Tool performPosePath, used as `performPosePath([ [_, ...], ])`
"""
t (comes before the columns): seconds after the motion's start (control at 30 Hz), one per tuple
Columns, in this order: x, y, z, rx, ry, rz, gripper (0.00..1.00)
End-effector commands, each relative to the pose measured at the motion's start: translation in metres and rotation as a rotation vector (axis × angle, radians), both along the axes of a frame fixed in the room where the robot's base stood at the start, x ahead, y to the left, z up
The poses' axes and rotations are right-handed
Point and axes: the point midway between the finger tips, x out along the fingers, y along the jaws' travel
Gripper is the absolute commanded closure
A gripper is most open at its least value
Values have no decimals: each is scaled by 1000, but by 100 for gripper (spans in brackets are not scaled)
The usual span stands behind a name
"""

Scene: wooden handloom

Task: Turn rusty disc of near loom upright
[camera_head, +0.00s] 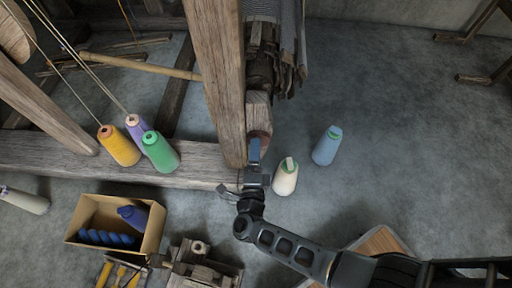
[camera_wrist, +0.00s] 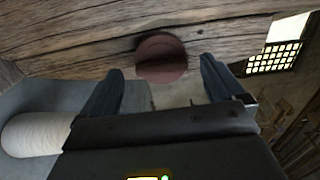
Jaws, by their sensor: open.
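The rusty disc (camera_wrist: 161,57) is a round reddish-brown piece set in a wooden beam of the loom, ahead of my gripper in the wrist view. Its upper part is in shadow, and I cannot tell its turn angle clearly. In the head view a reddish edge (camera_head: 266,141) shows at the beam end by the loom post (camera_head: 222,80), mostly hidden by my gripper. My gripper (camera_wrist: 161,72) is open and empty, its two dark blue fingers apart on either side of the disc in the picture. In the head view my gripper (camera_head: 254,148) is at the post's foot. Contact cannot be told.
A cream cone (camera_head: 286,178) and a blue cone (camera_head: 327,146) stand on the floor right of my gripper. Yellow, purple and green cones (camera_head: 160,152) stand on the low beam at left. A cardboard box (camera_head: 152,235) stands at lower left.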

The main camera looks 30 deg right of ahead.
Motion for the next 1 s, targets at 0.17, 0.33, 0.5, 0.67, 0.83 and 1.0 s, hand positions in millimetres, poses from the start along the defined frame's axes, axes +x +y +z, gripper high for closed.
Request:
performPosePath([
  [0.17,-25,18,1,-1,2,3,4],
  [0.33,-39,29,0,0,1,2,4],
  [0.5,-44,31,0,-1,1,-1,4],
  [0.67,-44,31,0,0,1,-1,4],
  [0.83,-44,31,0,0,1,-1,4],
  [1.0,-44,31,0,-2,1,0,4],
])
